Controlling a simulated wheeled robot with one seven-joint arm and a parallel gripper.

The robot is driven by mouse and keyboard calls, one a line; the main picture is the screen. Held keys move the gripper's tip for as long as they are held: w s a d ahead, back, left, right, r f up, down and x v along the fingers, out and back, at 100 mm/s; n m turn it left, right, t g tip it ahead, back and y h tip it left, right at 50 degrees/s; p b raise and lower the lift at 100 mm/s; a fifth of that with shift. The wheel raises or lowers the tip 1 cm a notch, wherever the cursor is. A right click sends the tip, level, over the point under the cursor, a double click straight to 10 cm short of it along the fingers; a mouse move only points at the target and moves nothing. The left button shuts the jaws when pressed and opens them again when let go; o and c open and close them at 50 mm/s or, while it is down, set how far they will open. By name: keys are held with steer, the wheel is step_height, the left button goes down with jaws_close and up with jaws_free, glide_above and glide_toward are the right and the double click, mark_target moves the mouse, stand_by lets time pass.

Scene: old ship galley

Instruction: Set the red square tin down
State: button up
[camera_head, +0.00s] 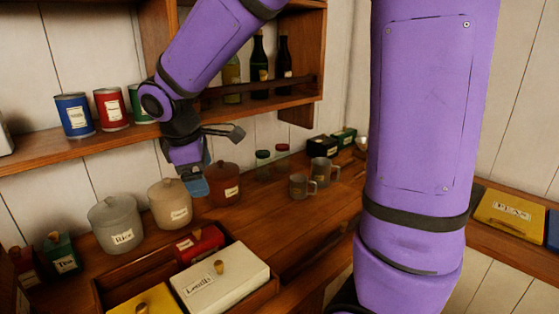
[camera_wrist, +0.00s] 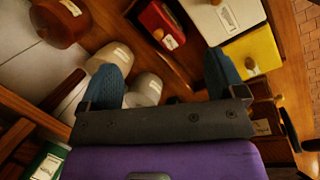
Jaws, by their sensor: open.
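A bright red square tin (camera_head: 200,245) with a pale label sits in the wooden tray (camera_head: 268,290), behind the white Lentils box (camera_head: 219,281). In the wrist view the red tin (camera_wrist: 160,25) is upper middle, beyond my fingers. My gripper (camera_head: 193,180) is raised over the row of pots, above and behind the tray, apart from the tin. Its blue fingers stand wide apart in the wrist view (camera_wrist: 163,78) with nothing held between them. A second, darker red tin (camera_head: 25,267) is at the far left of the counter, partly cut off.
Grey (camera_head: 117,225), beige (camera_head: 170,203) and brown (camera_head: 224,184) lidded pots line the counter's back. A yellow box (camera_head: 145,301) shares the tray. Cans (camera_head: 111,108) and bottles stand on shelves close to my arm. Two mugs (camera_head: 324,171) are right; counter between them and the tray is clear.

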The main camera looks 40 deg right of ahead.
steer(key=s+d+r+m+t+y, duration=0.1)
steer(key=s+r+m, duration=0.3)
steer(key=s, duration=0.6)
steer(key=s+d+r+m+t+y, duration=0.2)
steer(key=s+d+r+m+t, duration=0.1)
steer(key=s+m, duration=0.4)
steer(key=s+r, duration=0.1)
steer(key=s, duration=0.2)
steer(key=shift+d, duration=0.4)
